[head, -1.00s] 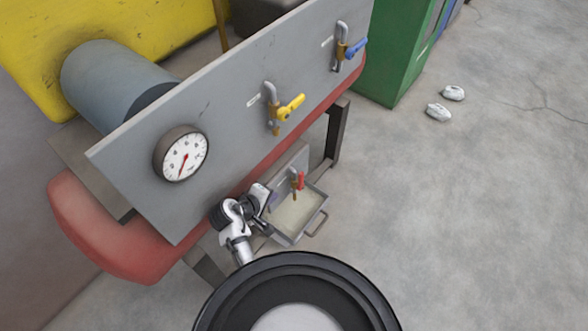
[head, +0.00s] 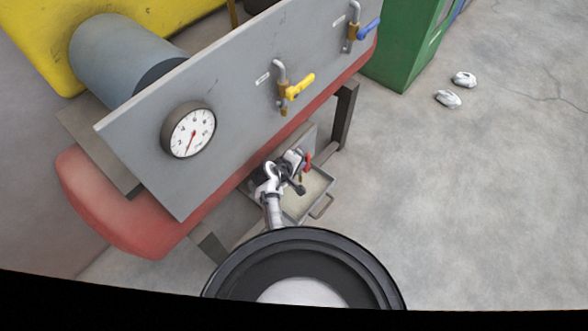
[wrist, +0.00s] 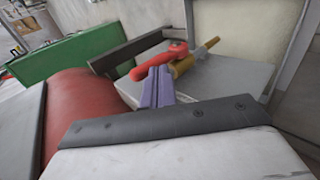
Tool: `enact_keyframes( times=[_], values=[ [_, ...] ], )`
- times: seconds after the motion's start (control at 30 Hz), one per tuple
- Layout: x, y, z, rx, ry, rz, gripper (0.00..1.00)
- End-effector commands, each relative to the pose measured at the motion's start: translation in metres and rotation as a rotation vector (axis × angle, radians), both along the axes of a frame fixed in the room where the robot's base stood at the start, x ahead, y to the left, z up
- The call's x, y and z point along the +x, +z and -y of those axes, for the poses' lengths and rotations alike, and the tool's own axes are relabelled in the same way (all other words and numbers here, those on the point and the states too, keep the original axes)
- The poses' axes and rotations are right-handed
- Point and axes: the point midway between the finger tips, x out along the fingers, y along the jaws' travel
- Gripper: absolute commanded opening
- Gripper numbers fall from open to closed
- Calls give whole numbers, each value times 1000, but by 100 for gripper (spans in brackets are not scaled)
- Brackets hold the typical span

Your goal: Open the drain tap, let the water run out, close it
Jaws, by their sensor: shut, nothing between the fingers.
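The drain tap with its red handle (head: 307,162) sits low on a small grey plate under the machine, partly hidden by my gripper in the head view. In the wrist view the red handle (wrist: 158,60) and the brass body (wrist: 196,57) show clearly. No running water is visible. A grey tray (head: 322,205) stands below the tap, with a pale inside. My gripper (head: 301,180) is at the tap, left of the handle. In the wrist view its purple fingers (wrist: 159,86) are shut and empty, close to the handle; I cannot tell if they touch it.
Above are a yellow-handled tap (head: 295,87), a blue-handled tap (head: 362,28) and a round gauge (head: 189,130) on the grey panel (head: 235,110). A dark leg (head: 345,115) stands behind the tray. The floor to the right is clear except for two pale objects (head: 449,99).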

Motion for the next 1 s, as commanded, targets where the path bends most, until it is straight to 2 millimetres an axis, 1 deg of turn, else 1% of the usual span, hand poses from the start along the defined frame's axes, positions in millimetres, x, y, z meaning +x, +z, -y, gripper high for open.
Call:
enact_keyframes(
  times=[0.33, 0.43, 0.63, 0.83, 1.0],
  values=[
    [1, 0, 1, 0, -1, -1, 0],
    [3, 3, 2, 8, -2, -12, 0],
    [9, 10, 7, 56, -4, -80, 0],
    [19, 10, 14, 78, -3, -110, 0],
    [20, 8, 15, 78, -1, -109, 0]
  ],
)
